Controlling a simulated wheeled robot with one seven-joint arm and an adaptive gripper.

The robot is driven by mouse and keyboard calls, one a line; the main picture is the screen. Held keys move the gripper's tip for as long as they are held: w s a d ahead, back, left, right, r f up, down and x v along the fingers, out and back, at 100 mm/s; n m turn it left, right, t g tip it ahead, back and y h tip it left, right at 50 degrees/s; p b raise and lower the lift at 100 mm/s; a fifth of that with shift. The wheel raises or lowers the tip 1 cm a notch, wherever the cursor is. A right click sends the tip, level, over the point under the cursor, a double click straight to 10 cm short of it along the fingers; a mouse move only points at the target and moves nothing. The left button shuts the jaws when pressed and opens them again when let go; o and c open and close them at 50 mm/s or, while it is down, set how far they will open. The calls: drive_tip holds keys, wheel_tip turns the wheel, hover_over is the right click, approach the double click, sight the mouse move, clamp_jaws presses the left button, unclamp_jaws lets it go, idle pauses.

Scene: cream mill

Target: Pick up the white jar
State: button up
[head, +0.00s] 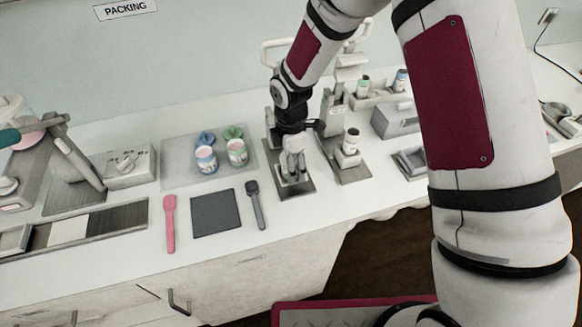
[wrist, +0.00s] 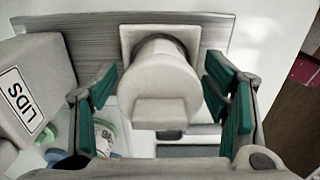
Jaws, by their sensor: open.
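A plain white cylinder (wrist: 160,80), which I take for the white jar, is between my fingers in the wrist view. A small pale block sits at its near end. It stands on a square white base on a grey metal plate (wrist: 90,38). My gripper (wrist: 165,88) is open, with one green-padded finger on each side of the cylinder and a gap visible on both sides. In the head view my gripper (head: 293,172) points down over a grey plate, and it mostly hides what is between the fingers.
A box marked LIDS (wrist: 30,90) is close to my left finger. A dark-topped white jar (head: 351,141) is on a stand to the right. A dark spatula (head: 256,205) lies in front.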

drive_tip(key=c, duration=0.8)
drive_tip(key=shift+c, duration=0.2)
drive_tip(key=shift+r, duration=0.7)
wheel_tip(320, 180, up, 2)
drive_tip(key=shift+w+r+b, duration=0.1)
drive_tip(key=shift+w+b, duration=0.05)
drive_tip(key=shift+b, duration=0.45)
drive_tip(key=s+d+r, duration=0.1)
drive_tip(key=s+d, duration=0.3)
drive_tip(key=s, duration=1.1)
drive_tip(key=shift+s+d+r+b, duration=0.2)
drive_tip(key=shift+s+b, duration=0.15)
